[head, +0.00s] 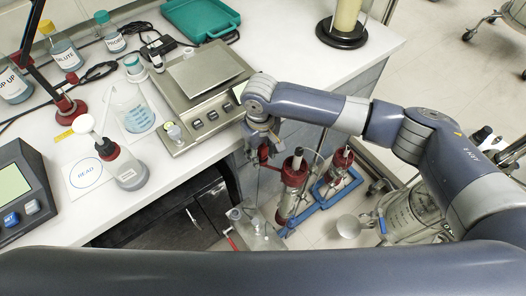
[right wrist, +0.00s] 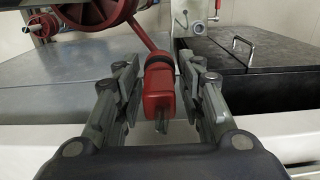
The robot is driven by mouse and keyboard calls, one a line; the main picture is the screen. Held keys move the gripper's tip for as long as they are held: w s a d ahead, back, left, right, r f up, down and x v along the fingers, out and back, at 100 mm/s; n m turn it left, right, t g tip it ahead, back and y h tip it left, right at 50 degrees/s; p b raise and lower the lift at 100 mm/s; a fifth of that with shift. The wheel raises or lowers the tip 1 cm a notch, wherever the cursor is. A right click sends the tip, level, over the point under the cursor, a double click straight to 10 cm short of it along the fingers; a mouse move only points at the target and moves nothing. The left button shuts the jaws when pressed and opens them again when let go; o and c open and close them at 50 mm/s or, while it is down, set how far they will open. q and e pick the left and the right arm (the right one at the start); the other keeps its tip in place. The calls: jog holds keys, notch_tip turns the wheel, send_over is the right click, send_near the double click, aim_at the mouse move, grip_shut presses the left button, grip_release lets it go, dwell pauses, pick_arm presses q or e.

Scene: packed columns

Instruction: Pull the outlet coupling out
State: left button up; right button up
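My right gripper (head: 262,143) reaches down past the front edge of the bench, beside the packed columns. In the right wrist view its two fingers (right wrist: 160,92) stand open on either side of a red fitting (right wrist: 160,88) with a black band. This fitting looks like the outlet coupling, with a red stem running up to the left. Gaps seem to show between it and both fingers. In the head view a bit of red (head: 263,153) shows just below the gripper. A red-capped column (head: 293,170) stands to its right. My left gripper is not in view.
A second red-capped column (head: 341,158) stands in a blue frame (head: 322,197) on the floor side. A balance (head: 205,90) sits near the bench edge. A glass vessel (head: 405,219) is at right.

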grip_shut()
jog(key=shift+r+p, duration=0.65)
jog(key=shift+p, duration=0.3)
dwell(0.4)
jog(key=shift+r+p, duration=3.95)
jog(key=shift+p, duration=0.45)
